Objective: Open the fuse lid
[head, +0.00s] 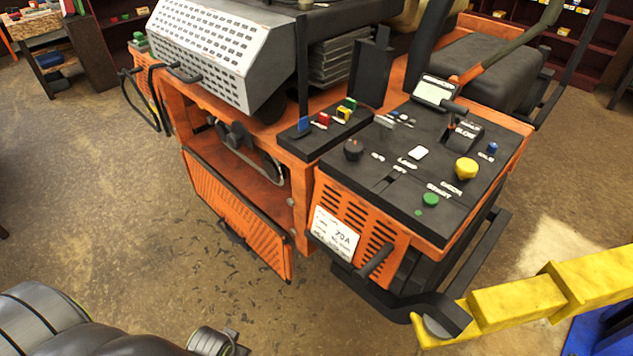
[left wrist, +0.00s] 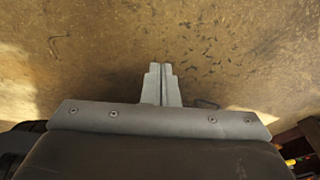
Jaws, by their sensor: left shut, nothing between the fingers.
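In the head view an orange mower fills the middle. Colored fuses (head: 323,119), in blue, red, yellow and green, stand exposed on a black tray (head: 335,138) on its near deck. A black upright plate (head: 368,68) stands just behind them; I cannot tell for certain whether it is the fuse lid. My left gripper (left wrist: 163,72) shows in the left wrist view with its fingers together and empty, over bare floor, touching nothing. In the head view only grey parts of my left arm show at the bottom left, well apart from the fuses. My right gripper is not in view.
A black control panel (head: 405,165) with knobs and buttons lies right of the fuses. An orange grille panel (head: 235,210) hangs folded down at the mower's side. A yellow beam (head: 520,297) juts in at lower right. The floor (head: 90,200) at left is clear.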

